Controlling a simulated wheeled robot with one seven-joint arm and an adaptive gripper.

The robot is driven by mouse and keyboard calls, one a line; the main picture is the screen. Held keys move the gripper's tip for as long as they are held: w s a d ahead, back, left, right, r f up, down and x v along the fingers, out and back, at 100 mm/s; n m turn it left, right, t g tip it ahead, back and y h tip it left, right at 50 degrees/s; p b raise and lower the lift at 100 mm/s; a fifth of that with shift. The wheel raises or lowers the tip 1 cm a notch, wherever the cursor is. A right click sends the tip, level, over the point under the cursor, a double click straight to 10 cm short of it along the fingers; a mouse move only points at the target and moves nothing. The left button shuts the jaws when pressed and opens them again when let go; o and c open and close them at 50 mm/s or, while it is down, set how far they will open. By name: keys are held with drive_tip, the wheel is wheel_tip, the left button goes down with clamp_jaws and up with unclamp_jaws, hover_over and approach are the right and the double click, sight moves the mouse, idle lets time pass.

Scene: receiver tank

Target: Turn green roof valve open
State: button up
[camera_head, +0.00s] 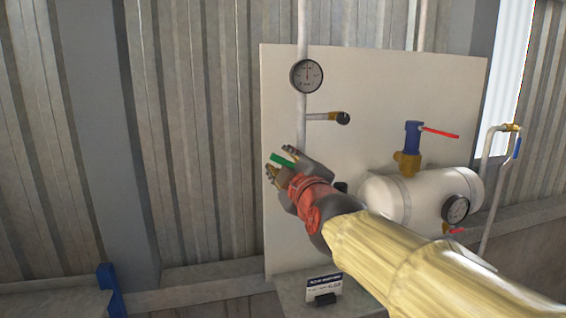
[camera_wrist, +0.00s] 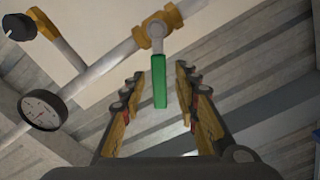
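The green valve handle (camera_wrist: 159,82) shows in the wrist view on a brass valve body (camera_wrist: 153,34) set in a pale pipe. In the head view the green handle (camera_head: 282,159) shows beside my fingers. My gripper (camera_head: 272,174) is at the handle on the vertical pipe, partly hiding the valve. In the wrist view my gripper (camera_wrist: 158,88) is open, with one finger on each side of the green handle. Gaps show between the handle and both fingers. The handle's tip lies between the fingers in the picture; its exact depth is unclear.
A gauge (camera_head: 306,76) and a brass side branch (camera_head: 335,117) sit above on the pipe. A white tank (camera_head: 385,197) with a red-handled blue valve (camera_head: 412,140) stands right, behind my arm. A blue-handled pipe (camera_head: 516,147) is farther right. A small sign (camera_head: 324,287) stands below.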

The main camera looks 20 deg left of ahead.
drive_tip(key=shift+c, duration=1.1)
clamp_jaws()
